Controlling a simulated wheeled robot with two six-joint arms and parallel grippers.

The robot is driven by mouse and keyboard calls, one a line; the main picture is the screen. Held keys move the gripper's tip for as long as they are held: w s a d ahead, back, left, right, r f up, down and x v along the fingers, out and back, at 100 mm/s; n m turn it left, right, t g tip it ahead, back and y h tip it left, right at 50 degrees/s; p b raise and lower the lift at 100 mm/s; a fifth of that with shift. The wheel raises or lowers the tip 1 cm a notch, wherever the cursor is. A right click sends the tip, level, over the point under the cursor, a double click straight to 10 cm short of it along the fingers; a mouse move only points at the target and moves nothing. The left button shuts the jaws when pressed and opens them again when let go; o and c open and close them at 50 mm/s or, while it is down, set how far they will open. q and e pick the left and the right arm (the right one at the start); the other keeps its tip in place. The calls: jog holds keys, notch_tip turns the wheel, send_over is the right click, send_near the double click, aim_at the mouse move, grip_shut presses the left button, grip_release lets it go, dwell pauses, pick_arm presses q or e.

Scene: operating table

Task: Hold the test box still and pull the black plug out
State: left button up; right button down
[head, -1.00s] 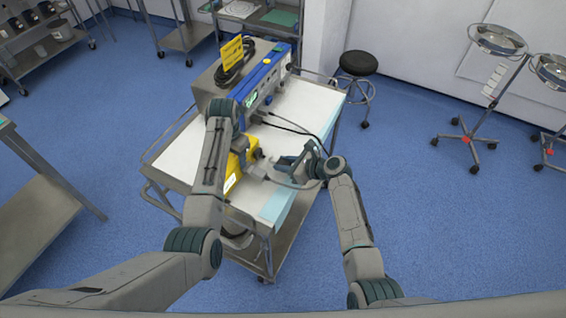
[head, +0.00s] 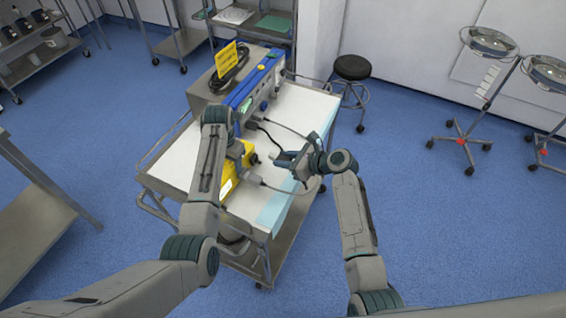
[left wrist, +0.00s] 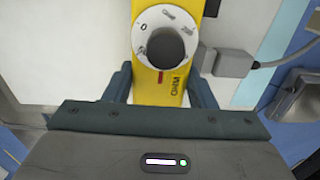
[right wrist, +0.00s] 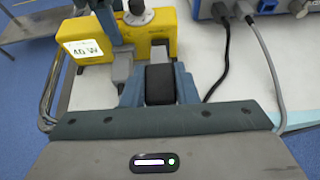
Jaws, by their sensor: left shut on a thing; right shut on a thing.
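The yellow test box (head: 248,152) lies on the cart top, its round dial (left wrist: 163,40) facing up in the left wrist view. My left gripper (left wrist: 162,82) is shut on the box, a finger on each side; in the head view my arm hides much of this. My right gripper (right wrist: 158,70) is shut on the black plug (right wrist: 160,86), with a finger on each side. The plug appears apart from the box's side, with a gap of cart top between. A grey plug (right wrist: 122,66) sits in the same side of the box.
The blue and grey machine (head: 260,80) stands at the back of the white cart top (head: 310,104). A black cable (right wrist: 218,75) and a grey cable (right wrist: 272,72) run from it. A stool (head: 352,68) stands behind right.

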dwell(0.3)
pick_arm(q)
jog(key=o, duration=1.3)
notch_tip(320, 180, up, 12)
jog(key=shift+r, duration=0.1)
jog(key=shift+s, duration=0.1)
